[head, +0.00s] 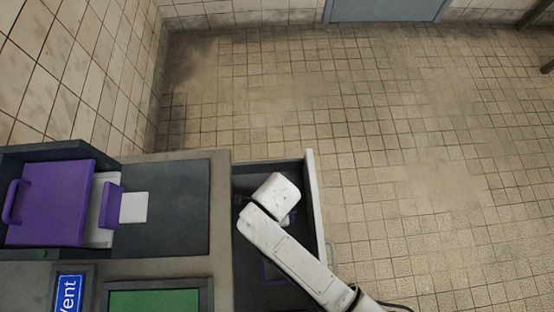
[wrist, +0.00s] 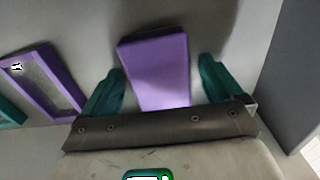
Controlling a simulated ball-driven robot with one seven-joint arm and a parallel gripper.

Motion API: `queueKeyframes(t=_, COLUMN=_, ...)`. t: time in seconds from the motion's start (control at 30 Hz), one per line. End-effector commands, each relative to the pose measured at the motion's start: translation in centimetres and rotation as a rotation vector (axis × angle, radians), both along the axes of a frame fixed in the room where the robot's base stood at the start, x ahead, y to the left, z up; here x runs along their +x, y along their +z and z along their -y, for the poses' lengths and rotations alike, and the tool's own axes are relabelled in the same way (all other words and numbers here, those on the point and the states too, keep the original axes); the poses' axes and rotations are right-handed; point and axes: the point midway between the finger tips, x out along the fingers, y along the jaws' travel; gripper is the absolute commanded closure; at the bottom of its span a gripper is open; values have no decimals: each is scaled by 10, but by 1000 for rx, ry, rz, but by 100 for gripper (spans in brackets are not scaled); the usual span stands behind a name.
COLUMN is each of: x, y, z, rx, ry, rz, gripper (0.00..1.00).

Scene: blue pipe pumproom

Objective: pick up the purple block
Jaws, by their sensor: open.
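The purple block (wrist: 158,72) lies on the grey floor of an open drawer (head: 310,190). In the wrist view it sits between the two teal fingers of my gripper (wrist: 161,68), with a gap on each side. The gripper is open and not closed on the block. In the head view my white arm reaches down into the drawer and hides most of what lies under it. Only a small purple patch shows beside the wrist there, and I cannot tell if it is the block.
A purple-outlined frame (wrist: 62,98) lies left of the block, with a teal piece (wrist: 8,110) beyond it. A drawer wall (wrist: 292,75) rises at the right. On the counter (head: 222,215) are a purple handled piece (head: 55,205) and a green panel (head: 152,301). The tiled floor is open.

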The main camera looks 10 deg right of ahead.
Motion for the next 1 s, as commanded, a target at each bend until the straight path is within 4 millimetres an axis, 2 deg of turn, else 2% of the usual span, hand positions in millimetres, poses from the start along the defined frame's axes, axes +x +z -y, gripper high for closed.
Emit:
queueKeyframes(t=0.1, x=0, y=0, z=0, rx=0, ry=0, rz=0, gripper=8)
queueKeyframes(t=0.7, x=0, y=0, z=0, rx=-1, ry=0, rz=0, gripper=65)
queueKeyframes(t=1.0, x=0, y=6, z=0, rx=0, ry=0, rz=0, gripper=65)
